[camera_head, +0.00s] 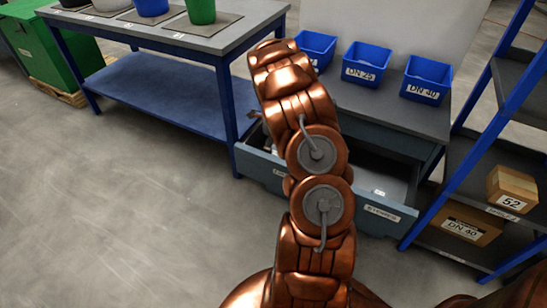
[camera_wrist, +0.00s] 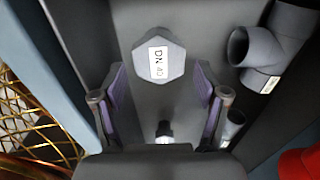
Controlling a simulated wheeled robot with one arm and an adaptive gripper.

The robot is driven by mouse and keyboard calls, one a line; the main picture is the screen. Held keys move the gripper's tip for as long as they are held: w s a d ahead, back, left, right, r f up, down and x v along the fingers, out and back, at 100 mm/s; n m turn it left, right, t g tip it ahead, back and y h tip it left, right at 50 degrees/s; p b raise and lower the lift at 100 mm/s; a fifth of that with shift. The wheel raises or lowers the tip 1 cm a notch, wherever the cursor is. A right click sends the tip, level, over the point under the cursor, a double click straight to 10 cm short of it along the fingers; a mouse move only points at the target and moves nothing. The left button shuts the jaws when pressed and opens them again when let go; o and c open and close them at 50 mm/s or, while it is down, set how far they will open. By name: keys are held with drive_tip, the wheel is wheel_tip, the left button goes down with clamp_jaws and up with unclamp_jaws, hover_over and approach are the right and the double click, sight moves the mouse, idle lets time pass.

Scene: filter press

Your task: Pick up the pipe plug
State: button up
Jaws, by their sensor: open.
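The pipe plug (camera_wrist: 145,70) is a grey hexagonal piece with a white "DN 40" label, seen from above in the wrist view. My gripper (camera_wrist: 160,74) is open, with one finger on each side below the plug in the picture. The plug shows in line with the gap between the fingers, and nothing is held. I cannot tell how far the fingertips are above it. In the head view my arm hides the plug and the gripper over the open drawer (camera_head: 260,170).
Grey pipe fittings (camera_wrist: 262,48) lie close on the right. A small dark piece (camera_wrist: 164,130) lies between the fingers, lower in the picture. Yellow mesh (camera_wrist: 35,115) is at left, something red (camera_wrist: 300,164) at lower right. Blue bins (camera_head: 365,63) stand above the drawer; a shelf (camera_head: 440,195) stands right.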

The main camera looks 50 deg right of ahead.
sight(274, 152)
wheel_tip(274, 152, down, 4)
drive_tip(key=shift+a+f, duration=0.1)
drive_tip(key=c, duration=1.1)
drive_tip(key=shift+o, duration=0.2)
